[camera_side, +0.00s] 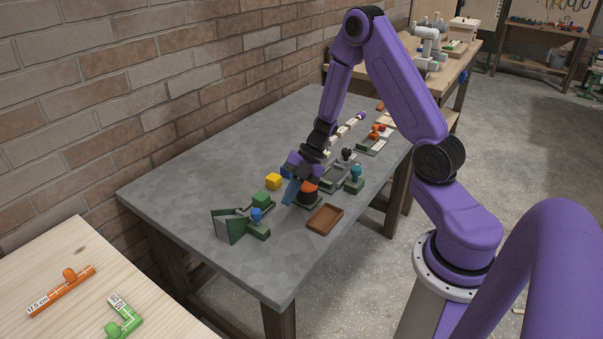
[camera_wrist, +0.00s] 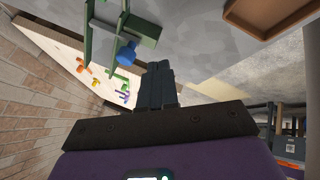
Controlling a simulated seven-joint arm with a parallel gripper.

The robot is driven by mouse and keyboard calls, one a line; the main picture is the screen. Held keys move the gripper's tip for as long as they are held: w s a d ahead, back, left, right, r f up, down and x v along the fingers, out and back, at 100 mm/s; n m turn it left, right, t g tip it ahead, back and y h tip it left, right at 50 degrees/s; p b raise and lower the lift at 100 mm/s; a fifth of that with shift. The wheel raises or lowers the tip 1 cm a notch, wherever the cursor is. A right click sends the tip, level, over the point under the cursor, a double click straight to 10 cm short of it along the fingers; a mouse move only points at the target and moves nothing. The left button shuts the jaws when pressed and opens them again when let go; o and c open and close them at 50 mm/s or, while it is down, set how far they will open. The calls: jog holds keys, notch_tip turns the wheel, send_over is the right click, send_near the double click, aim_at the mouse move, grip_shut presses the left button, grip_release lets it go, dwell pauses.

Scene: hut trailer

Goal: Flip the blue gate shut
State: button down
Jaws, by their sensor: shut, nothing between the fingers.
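The blue gate shows as a low green fixture with a round blue knob (camera_side: 257,214) on a green base, near the front left of the grey table. Green panels (camera_side: 229,226) stand upright at its left end. In the wrist view the blue knob (camera_wrist: 127,54) is just up and left of my fingertips, with green bars (camera_wrist: 99,46) beside it. My gripper (camera_side: 287,201) is shut and empty, slanting down to the right of the blue knob and apart from it. Its dark fingers (camera_wrist: 157,66) are together in the wrist view. I cannot tell the gate's exact hinge angle.
A brown tray (camera_side: 324,219) and a teal-knobbed fixture (camera_side: 356,178) are further right. The front tabletop is clear.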

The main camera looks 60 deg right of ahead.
jog(key=v, duration=0.7)
jog(key=shift+r, duration=0.1)
jog(key=w+a+r+m+t+h, duration=0.3)
jog(key=a+r+m+t+h, duration=0.25)
jog(key=a+r, duration=0.45)
jog(key=s+a+m+g, duration=0.1)
jog(key=s+m+g, duration=0.2)
jog(key=s, duration=1)
jog(key=s+a+m+g+h, duration=0.1)
jog(key=s+a+m+g, duration=0.1)
jog(key=s, duration=1.2)
jog(key=shift+a+m+g, duration=0.35)
jog(key=shift+m+g, duration=0.1)
jog(key=shift+g, duration=0.7)
